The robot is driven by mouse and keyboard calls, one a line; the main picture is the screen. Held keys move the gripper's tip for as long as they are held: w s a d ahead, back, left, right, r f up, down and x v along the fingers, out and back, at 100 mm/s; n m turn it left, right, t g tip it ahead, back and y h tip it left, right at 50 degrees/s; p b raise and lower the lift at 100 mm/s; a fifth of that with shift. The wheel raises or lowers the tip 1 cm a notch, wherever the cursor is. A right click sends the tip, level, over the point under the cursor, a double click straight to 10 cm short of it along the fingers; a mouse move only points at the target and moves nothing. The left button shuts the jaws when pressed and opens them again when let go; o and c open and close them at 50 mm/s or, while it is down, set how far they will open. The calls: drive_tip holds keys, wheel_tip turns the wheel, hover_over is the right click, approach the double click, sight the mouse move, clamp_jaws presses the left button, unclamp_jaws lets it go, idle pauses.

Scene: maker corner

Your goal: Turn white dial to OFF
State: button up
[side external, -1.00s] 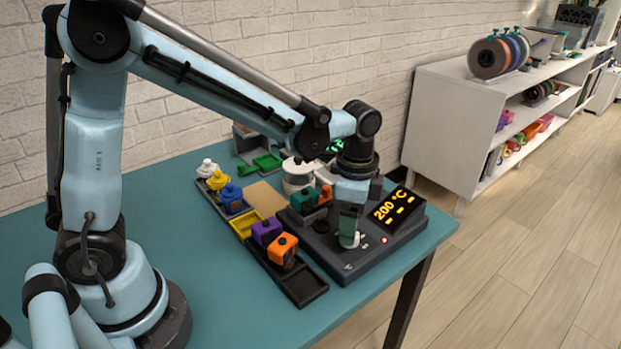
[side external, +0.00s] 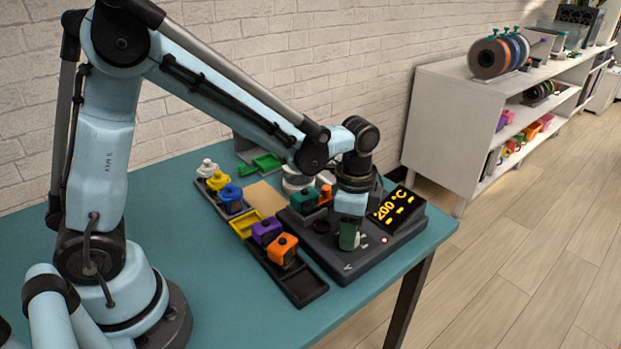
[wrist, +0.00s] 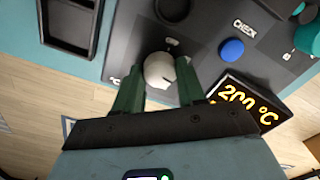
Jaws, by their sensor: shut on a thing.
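The white dial (wrist: 160,70) sits on the dark control panel (wrist: 207,20), which also shows in the side external view (side external: 345,268). My gripper (wrist: 158,78) points down at the panel, its two green fingers on either side of the dial and shut on it. In the side external view my gripper (side external: 349,242) is low over the panel's front part, and its fingers hide most of the dial. The dial's pointer and the OFF mark cannot be read clearly.
A lit display (side external: 396,207) reads 200 °C. A dark tray (side external: 306,289) holds orange and purple blocks left of the panel.

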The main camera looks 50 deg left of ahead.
drive_tip(key=shift+n, duration=0.4)
drive_tip(key=n, duration=0.3)
drive_tip(key=shift+n, duration=0.4)
drive_tip(key=n, duration=1)
drive_tip(key=shift+n, duration=2.6)
drive_tip(key=o, duration=1.1)
drive_tip(key=shift+c, duration=0.2)
wheel_tip(320, 180, up, 12)
